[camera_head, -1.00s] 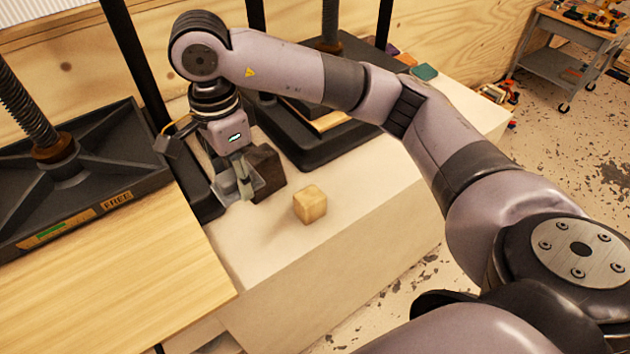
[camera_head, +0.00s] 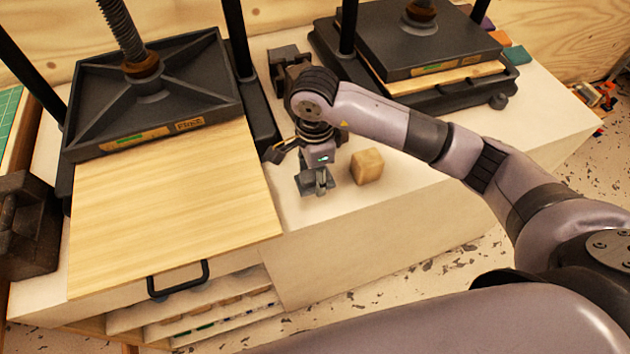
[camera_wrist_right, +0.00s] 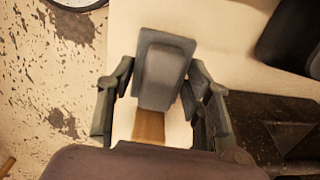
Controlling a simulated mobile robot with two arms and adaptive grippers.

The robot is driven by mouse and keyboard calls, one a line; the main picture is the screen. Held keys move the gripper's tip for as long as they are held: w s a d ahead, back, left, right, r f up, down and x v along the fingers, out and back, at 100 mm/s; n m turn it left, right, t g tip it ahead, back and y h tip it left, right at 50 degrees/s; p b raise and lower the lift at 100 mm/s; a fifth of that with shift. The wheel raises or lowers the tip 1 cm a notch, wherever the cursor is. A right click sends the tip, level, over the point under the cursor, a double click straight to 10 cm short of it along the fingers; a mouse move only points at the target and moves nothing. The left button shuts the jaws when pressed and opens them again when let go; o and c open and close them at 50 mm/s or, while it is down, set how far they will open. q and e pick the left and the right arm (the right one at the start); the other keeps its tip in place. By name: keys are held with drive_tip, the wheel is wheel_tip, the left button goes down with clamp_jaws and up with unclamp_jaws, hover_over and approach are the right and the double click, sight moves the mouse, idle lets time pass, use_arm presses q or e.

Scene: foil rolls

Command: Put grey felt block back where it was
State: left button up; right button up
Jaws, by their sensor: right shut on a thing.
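My right gripper (camera_head: 317,186) points down over the pale bench top, left of the small wooden cube (camera_head: 367,167). In the right wrist view my right gripper (camera_wrist_right: 158,105) has a finger on each side of the grey felt block (camera_wrist_right: 166,72) and is shut on it. The block is grey with a raised middle part; a brown wooden strip (camera_wrist_right: 149,126) shows below it. In the head view the fingers largely hide the block. I cannot tell whether it touches the bench. My left gripper is not in view.
A press with a pale wooden board (camera_head: 175,205) stands at left, another press (camera_head: 430,45) at back right. A dark block (camera_head: 290,62) stands between them; another is partly hidden behind my gripper. The bench's front edge is close to my gripper. Bare bench (camera_head: 420,190) lies right of the cube.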

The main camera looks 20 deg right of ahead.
wheel_tip(320, 180, down, 4)
drive_tip(key=shift+p, duration=0.5)
drive_tip(key=shift+f, duration=0.3)
drive_tip(key=o, duration=0.6)
drive_tip(key=shift+b, duration=0.3)
drive_tip(key=o, duration=0.5)
